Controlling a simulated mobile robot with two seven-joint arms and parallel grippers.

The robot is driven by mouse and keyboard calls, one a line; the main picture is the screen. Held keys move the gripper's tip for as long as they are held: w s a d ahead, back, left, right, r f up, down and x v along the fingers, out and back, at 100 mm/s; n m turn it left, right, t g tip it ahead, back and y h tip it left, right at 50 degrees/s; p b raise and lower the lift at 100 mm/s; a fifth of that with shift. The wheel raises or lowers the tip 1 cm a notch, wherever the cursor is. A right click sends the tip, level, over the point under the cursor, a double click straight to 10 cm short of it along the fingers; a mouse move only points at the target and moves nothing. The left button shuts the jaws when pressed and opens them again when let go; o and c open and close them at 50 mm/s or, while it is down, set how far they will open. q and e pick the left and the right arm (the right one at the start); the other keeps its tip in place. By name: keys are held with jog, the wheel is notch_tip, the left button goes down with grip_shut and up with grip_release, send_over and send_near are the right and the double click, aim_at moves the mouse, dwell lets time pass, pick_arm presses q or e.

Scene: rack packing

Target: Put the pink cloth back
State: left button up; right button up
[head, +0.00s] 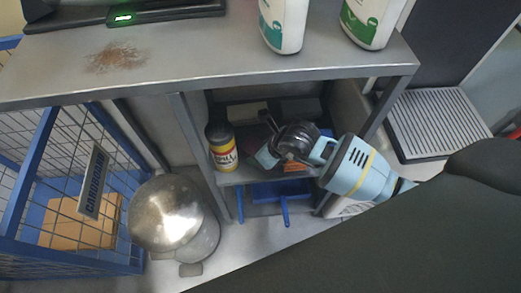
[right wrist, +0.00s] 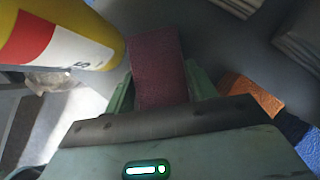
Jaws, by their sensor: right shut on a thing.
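The pink cloth (right wrist: 155,70) shows in the right wrist view as a dark, dull-pink rectangular piece in shadow. It stands between the green fingers of my right gripper (right wrist: 158,92), which is shut on it. In the head view my right gripper (head: 267,156) reaches from the right into the open shelf under the counter, to the right of a yellow bottle. The wrist hides much of the shelf there, and the cloth is hard to make out. My left gripper is not in view.
The yellow bottle (head: 221,147) stands close left of my right gripper; it also fills the upper left of the right wrist view (right wrist: 62,35). An orange item (right wrist: 250,95) lies close right. The metal counter (head: 200,65) is overhead. A steel bin (head: 168,215) and blue cage (head: 35,180) stand left.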

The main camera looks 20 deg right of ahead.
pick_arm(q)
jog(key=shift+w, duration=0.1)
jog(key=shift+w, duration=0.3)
pick_arm(e)
jog(key=o, duration=1)
jog(key=shift+c, duration=0.2)
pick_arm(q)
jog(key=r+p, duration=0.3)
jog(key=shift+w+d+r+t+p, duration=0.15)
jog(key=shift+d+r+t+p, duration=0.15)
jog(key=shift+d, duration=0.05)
pick_arm(e)
jog(key=v, duration=1.2)
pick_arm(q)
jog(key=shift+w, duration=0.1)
